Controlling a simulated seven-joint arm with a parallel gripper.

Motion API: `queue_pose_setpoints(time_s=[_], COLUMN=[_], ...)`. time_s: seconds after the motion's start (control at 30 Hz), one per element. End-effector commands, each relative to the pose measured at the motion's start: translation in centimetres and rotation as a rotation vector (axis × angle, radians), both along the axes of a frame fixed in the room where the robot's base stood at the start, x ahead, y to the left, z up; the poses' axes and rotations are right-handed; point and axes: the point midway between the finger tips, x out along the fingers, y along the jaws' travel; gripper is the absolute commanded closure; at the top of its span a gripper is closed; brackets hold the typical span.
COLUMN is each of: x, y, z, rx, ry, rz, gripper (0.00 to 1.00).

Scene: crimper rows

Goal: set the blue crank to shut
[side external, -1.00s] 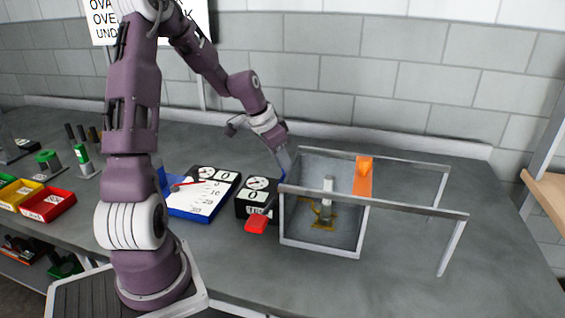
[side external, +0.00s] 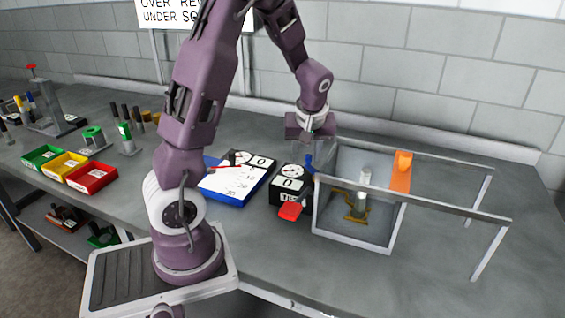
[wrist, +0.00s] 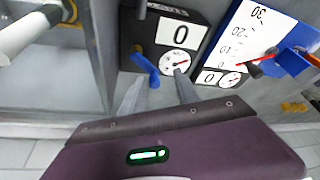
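The blue crank (wrist: 146,66) is a short lever on the face of a black box (wrist: 196,29) with a white dial and a "0" display. In the wrist view its knobbed end points toward my gripper (wrist: 158,92). The fingers are apart, with the crank's end near the gap between them. I cannot tell whether they touch it. In the side view the blue crank (side external: 309,162) stands at the box's right edge, just below my gripper (side external: 311,142), which partly hides that area. The writing on the box for the crank's positions is not readable.
An open grey frame (side external: 357,238) with an orange block (side external: 402,172) stands close right of the box. A red tab (side external: 289,211) juts from the box's front. A blue-edged board (side external: 232,197) with a dial and red pointer lies left. Coloured bins (side external: 91,177) are farther left.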

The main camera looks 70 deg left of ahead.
Motion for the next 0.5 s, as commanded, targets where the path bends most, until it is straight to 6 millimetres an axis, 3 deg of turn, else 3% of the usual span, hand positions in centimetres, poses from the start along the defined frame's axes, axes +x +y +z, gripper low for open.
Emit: queue_pose_setpoints(time_s=[0.03, 0.23, 0.5], x=[0.0, -0.7, -3.1], y=[-0.4, -2.4, -8.4], z=[1.6, 6.4, 9.4], rx=[0.001, -0.002, -0.072], ry=[-0.014, -0.014, -0.037], rz=[-0.004, -0.007, -0.271], gripper=[0.63, 0.63, 0.63])
